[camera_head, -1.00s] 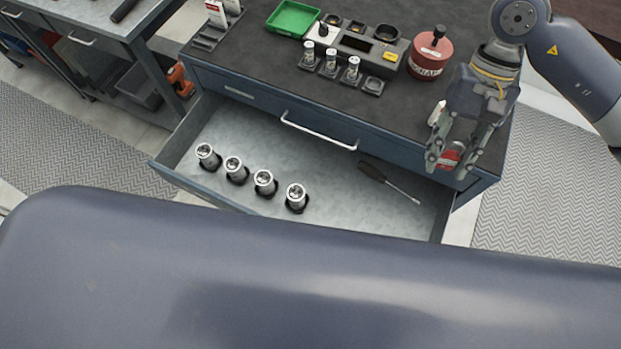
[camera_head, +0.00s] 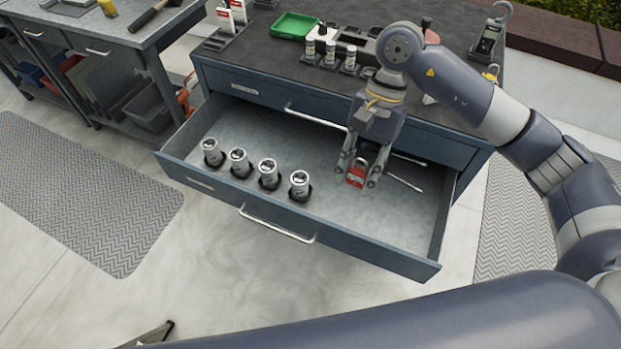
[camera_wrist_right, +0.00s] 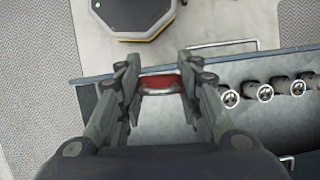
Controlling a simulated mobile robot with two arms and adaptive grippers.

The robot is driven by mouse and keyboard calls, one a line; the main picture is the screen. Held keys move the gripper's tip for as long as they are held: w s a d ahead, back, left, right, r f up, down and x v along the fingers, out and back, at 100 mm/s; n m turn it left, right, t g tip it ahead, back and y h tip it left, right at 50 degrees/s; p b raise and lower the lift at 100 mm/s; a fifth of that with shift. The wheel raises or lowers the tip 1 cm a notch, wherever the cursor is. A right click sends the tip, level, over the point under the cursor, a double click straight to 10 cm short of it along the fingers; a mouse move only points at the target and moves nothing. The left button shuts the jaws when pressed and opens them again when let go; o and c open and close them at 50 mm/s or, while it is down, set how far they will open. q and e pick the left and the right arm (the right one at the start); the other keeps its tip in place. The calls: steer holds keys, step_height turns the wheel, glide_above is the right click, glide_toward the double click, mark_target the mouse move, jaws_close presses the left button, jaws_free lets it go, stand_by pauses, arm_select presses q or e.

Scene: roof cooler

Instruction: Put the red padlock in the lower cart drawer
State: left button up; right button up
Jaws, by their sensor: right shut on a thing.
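The red padlock (camera_head: 357,173) hangs between the fingertips of my right gripper (camera_head: 364,172) in the head view. It also shows as a red body with a grey shackle in the right wrist view (camera_wrist_right: 160,84), between the fingers. My right gripper is shut on it and points down over the open drawer (camera_head: 335,245). The padlock appears above the drawer floor; its exact height I cannot tell. My left gripper is not in view.
Several silver cylinders (camera_head: 268,173) stand in dark holders along the drawer's left and front part. The closed upper drawer handle (camera_head: 312,116) is behind. The green tray (camera_head: 294,25) sits on the cart top.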

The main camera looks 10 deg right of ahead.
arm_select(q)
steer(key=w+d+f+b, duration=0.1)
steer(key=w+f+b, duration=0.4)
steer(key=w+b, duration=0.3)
arm_select(e)
steer(key=w+a+f+m+t+y+b, duration=0.1)
steer(key=w+f+m, duration=0.25)
steer(key=f, duration=0.35)
steer(key=w+a+f+m+t+y, duration=0.1)
steer(key=w+f+m+t, duration=0.1)
steer(key=f+m, duration=0.35)
steer(key=m+t+h+b, duration=0.1)
steer(key=m+t+b, duration=0.2)
steer(key=m+b, duration=0.5)
glide_above(327, 213)
steer(key=d, duration=0.1)
step_height(327, 213, down, 9)
steer(key=f, duration=0.5)
steer(key=shift+s+d+f, duration=0.15)
steer(key=shift+s, duration=0.25)
step_height(327, 213, down, 4)
steer(key=shift+f+b, duration=0.15)
steer(key=shift+b, duration=0.3)
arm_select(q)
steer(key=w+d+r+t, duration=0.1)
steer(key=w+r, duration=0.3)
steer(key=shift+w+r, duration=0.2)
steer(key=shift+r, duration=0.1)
arm_select(e)
steer(key=shift+f, duration=0.1)
